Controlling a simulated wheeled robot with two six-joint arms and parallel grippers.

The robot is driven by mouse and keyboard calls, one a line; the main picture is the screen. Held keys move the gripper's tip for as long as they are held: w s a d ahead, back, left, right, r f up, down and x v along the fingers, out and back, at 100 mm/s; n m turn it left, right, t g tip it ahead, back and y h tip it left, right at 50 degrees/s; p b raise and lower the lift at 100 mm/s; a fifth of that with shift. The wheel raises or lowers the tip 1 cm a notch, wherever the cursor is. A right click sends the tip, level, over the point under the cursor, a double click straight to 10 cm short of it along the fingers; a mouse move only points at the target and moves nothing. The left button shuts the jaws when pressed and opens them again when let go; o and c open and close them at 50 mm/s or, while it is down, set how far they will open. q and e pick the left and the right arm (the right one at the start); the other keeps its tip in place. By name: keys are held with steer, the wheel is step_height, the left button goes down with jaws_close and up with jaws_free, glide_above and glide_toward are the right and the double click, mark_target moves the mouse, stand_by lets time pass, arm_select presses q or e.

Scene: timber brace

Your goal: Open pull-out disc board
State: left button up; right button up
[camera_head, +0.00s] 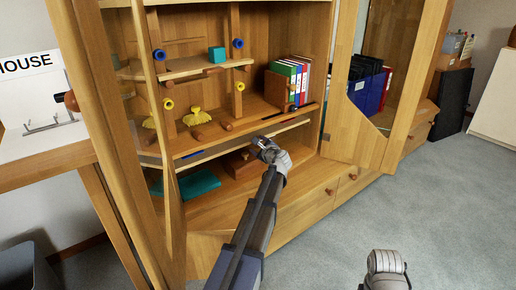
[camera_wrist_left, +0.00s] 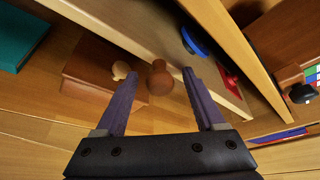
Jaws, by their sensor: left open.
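The pull-out disc board (camera_wrist_left: 130,30) is a pale, thin wooden panel with a blue disc (camera_wrist_left: 193,40) and a red disc (camera_wrist_left: 230,80) on it. In the head view the panel (camera_head: 225,151) lies under a cabinet shelf. A round brown knob (camera_wrist_left: 159,80) appears at its front edge. My left gripper (camera_wrist_left: 160,72) is open, with its fingertips on either side of the knob; contact cannot be told. It also shows in the head view (camera_head: 262,143), in front of the panel. My right gripper (camera_head: 385,262) is at the bottom right, its fingers not clear.
A brown wooden box (camera_wrist_left: 90,68) with a pale knob sits below the panel, near the left finger. A teal block (camera_head: 185,184) lies on the lower shelf. Books (camera_head: 296,75) stand on the shelf above. Open floor (camera_head: 440,200) lies to the right.

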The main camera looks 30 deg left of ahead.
arm_select(q)
steer(key=shift+a, duration=0.1)
steer(key=shift+c, duration=0.2)
jaws_close()
stand_by(1.2)
